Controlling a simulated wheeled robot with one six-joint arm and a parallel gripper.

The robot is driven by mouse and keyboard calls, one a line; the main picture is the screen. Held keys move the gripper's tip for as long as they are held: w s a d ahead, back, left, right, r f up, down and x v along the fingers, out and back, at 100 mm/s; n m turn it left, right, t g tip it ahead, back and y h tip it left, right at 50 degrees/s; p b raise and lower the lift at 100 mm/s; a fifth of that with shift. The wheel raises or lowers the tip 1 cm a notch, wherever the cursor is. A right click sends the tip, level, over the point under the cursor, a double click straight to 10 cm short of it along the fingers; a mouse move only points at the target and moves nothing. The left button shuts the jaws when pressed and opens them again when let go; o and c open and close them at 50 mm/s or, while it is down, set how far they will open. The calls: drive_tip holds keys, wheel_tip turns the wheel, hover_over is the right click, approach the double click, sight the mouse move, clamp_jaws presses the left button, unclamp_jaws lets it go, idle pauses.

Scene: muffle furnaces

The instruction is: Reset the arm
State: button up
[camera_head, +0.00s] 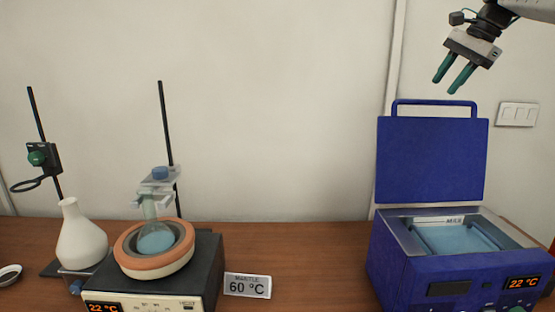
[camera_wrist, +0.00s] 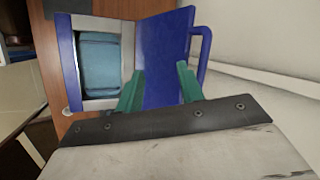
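My gripper (camera_head: 454,80) is in the upper right of the head view, raised above the open lid of the blue water bath (camera_head: 400,280). Its two green fingers are apart, with nothing between them. In the wrist view, the green fingers (camera_wrist: 158,92) also show spread apart in front of the blue lid (camera_wrist: 160,60). The lid stands upright with its handle on top. The bath's basin holds pale blue liquid, and its display is lit. My gripper touches nothing that I can see.
A heating mantle (camera_head: 115,262) holds a round flask (camera_head: 157,240) clamped to a stand. A white conical flask (camera_head: 80,240) and a ring stand (camera_head: 38,125) are at the left. A sign (camera_head: 247,286) reads "MANTLE 60 °C".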

drive_tip(key=s+a+f+n+g+h, duration=0.1)
drive_tip(key=s+a+f+n, duration=0.3)
drive_tip(key=s+a, duration=0.65)
drive_tip(key=s+a+f+n+h, duration=0.1)
drive_tip(key=s+f+n, duration=0.2)
drive_tip(key=s+f, duration=0.5)
drive_tip(key=s+a+f+n+g+h, duration=0.1)
drive_tip(key=s+a+f+n, duration=0.1)
drive_tip(key=s+f, duration=0.5)
drive_tip(key=s+a+f+n, duration=0.2)
drive_tip(key=s+f+n, duration=0.2)
drive_tip(key=s+f, duration=0.4)
drive_tip(key=s, duration=0.7)
drive_tip(key=shift+s+a+f+n+h, duration=0.2)
drive_tip(key=shift+s+f+n+h, duration=0.1)
drive_tip(key=shift+s+n+h, duration=0.1)
drive_tip(key=shift+g, duration=0.3)
